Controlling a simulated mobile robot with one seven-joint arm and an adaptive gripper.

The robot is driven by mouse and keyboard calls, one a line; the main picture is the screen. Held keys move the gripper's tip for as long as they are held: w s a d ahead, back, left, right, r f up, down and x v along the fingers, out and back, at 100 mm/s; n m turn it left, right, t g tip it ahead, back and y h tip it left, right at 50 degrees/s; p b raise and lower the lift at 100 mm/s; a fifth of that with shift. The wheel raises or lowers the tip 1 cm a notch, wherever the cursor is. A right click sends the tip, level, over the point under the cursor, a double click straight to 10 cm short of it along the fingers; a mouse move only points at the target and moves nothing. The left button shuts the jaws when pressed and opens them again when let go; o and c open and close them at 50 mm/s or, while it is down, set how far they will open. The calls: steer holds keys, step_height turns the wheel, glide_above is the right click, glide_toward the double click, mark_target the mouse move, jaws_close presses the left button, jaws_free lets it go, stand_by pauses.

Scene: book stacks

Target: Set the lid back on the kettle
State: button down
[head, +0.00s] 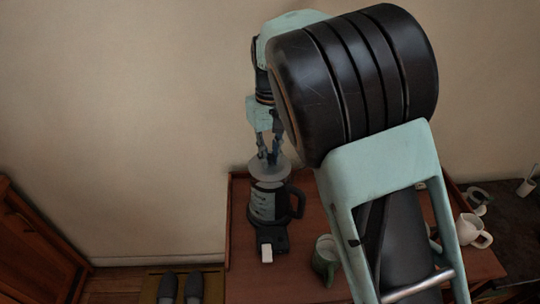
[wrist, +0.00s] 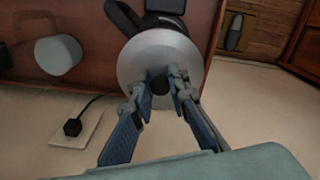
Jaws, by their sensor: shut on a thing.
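The lid (wrist: 138,62) is a round grey disc with a dark knob. My gripper (wrist: 160,88) is shut on the lid's knob, with one blue-padded finger on each side. In the head view my gripper (head: 269,158) points down with the lid (head: 270,170) below it. The kettle (head: 266,204) is a dark jug with a black handle on its right, standing upright on the table. The lid is over the kettle's top; I cannot tell whether it touches the rim. In the wrist view the lid hides most of the kettle, and its black handle (wrist: 122,16) shows.
A black base with a white block (head: 266,254) is in front of the kettle. A white mug (head: 472,231) is farther right. The wall (head: 120,130) is close behind; slippers (head: 180,288) lie on the floor.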

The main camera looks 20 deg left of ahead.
steer(key=shift+f, duration=0.2)
steer(key=shift+f, duration=0.3)
steer(key=shift+f+b, duration=0.3)
steer(key=shift+b, duration=0.05)
stand_by(0.5)
steer(key=shift+f, duration=0.25)
steer(key=c, duration=1.2)
jaws_free()
steer(key=shift+r+p, duration=3.15)
steer(key=shift+r, duration=0.9)
